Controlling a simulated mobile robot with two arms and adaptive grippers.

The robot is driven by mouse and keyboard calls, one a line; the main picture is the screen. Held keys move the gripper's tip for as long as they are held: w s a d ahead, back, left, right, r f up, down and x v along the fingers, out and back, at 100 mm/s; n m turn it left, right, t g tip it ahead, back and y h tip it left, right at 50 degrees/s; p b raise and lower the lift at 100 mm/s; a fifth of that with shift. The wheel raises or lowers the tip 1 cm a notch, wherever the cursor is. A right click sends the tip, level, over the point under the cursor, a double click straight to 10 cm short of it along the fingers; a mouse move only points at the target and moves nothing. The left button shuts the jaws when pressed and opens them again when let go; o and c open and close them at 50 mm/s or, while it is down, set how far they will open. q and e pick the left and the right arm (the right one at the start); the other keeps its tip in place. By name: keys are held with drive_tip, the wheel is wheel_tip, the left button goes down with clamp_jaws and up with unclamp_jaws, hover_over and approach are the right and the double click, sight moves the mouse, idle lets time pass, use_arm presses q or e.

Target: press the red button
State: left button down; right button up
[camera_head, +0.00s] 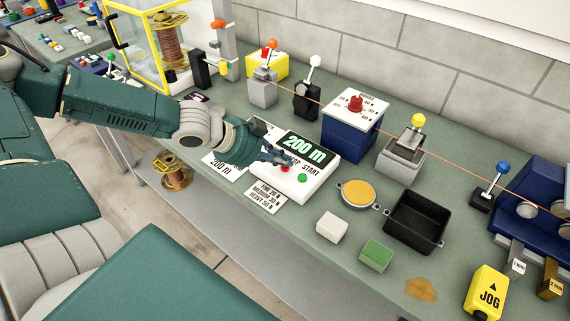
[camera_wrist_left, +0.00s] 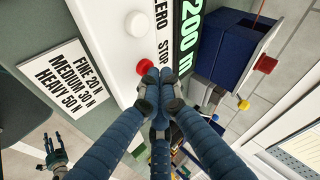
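The red button (camera_head: 285,169) sits on a white control box (camera_head: 291,192) with a "200 m" display, between a white button (camera_wrist_left: 137,24) and a green button (camera_head: 302,178). My left gripper (camera_head: 277,157) is over the box at the red button. In the left wrist view, its blue fingers (camera_wrist_left: 151,73) are drawn together and empty. Their tips partly cover the red button (camera_wrist_left: 143,67), by the "STOP" label. Whether they touch it, I cannot tell. My right gripper (camera_wrist_left: 55,153) shows small at the lower left of the wrist view, fingers spread and empty.
A blue box (camera_head: 350,135) with a red knob (camera_head: 355,103) stands behind the control box. A label card (camera_head: 266,197) lies in front. A yellow-topped dish (camera_head: 357,194), a black tray (camera_head: 414,222) and white and green blocks are to the right. A wire runs above the bench.

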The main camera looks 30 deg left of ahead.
sight(283, 168)
use_arm(q)
drive_tip(key=shift+r+p, duration=0.5)
drive_tip(key=shift+r, duration=0.25)
wheel_tip(283, 168, up, 5)
drive_tip(key=p, duration=0.4)
drive_tip(key=shift+p, duration=0.4)
